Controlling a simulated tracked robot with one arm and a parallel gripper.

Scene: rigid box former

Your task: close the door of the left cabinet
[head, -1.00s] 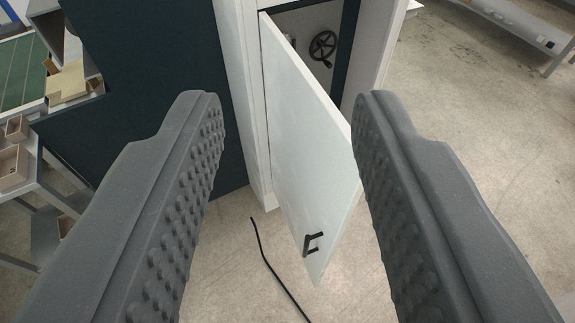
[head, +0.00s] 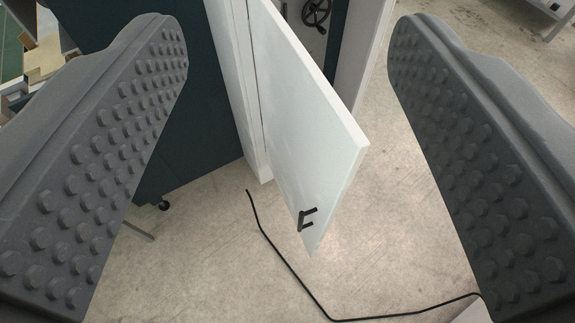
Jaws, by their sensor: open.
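The white cabinet door (head: 300,130) stands ajar, hinged on its left side to the white cabinet frame (head: 236,90). Its free edge points toward me and to the right. A black handle (head: 307,219) sits low on the door's face near the free edge. My gripper (head: 290,60) is open, with one studded grey finger at the left and one at the right of the picture. The door shows between the fingers, and neither finger visibly touches it. Part of the cabinet's inside shows behind the door, with a black handwheel (head: 316,12).
A black cable (head: 290,268) lies on the concrete floor below the door. A dark green panel (head: 150,110) adjoins the cabinet on the left. Shelving with boxes (head: 40,60) is at the far left. Open floor lies right of the door.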

